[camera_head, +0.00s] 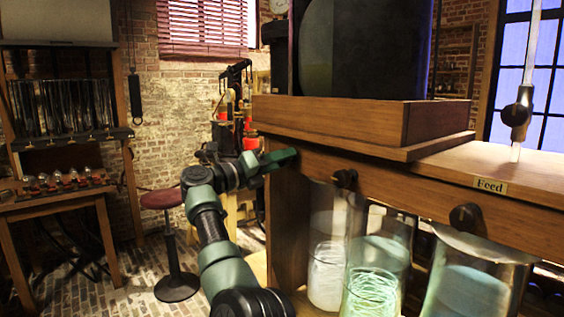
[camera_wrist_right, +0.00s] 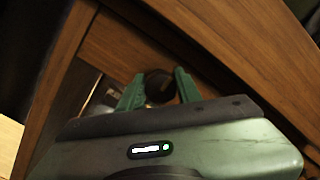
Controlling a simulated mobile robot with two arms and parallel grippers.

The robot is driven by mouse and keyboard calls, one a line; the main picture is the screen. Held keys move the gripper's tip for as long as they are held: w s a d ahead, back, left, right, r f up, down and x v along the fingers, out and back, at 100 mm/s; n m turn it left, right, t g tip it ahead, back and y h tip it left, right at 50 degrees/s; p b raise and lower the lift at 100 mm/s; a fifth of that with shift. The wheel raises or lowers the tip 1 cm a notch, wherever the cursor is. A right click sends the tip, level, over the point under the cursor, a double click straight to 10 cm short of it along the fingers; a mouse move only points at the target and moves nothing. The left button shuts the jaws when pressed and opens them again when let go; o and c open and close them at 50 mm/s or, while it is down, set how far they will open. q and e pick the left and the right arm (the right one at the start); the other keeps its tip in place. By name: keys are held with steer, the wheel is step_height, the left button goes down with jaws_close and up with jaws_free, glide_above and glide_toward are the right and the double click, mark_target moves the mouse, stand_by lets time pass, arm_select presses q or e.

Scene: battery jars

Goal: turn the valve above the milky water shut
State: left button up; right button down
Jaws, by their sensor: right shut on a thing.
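Several glass jars stand under the wooden beam (camera_head: 400,190) of the cabinet. The leftmost jar (camera_head: 327,272) holds whitish, milky-looking contents. The middle jar (camera_head: 374,290) holds pale green coiled strands, and the right jar (camera_head: 465,290) holds bluish-green liquid. Dark round valve knobs sit on the beam: a middle knob (camera_head: 345,178) and a right knob (camera_head: 468,218). My right gripper (camera_head: 285,158) is at the beam's left end, hiding what it holds in the head view. In the wrist view its green fingers (camera_wrist_right: 158,90) are shut on a dark round knob (camera_wrist_right: 160,84). My left gripper is not in view.
A wooden box (camera_head: 350,118) with a large dark round thing sits above the beam. A "Feed" label (camera_head: 490,185) and a glass tube with a dark tap (camera_head: 517,115) are at right. A red stool (camera_head: 163,199) and a workbench (camera_head: 60,200) stand at left.

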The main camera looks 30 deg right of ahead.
stand_by(0.4)
steer(key=c, duration=1)
jaws_free()
steer(key=shift+a, duration=0.1)
steer(key=a+b, duration=0.1)
steer(key=a, duration=0.6)
steer(key=shift+s+a+f, duration=0.3)
steer(key=shift+f, duration=0.15)
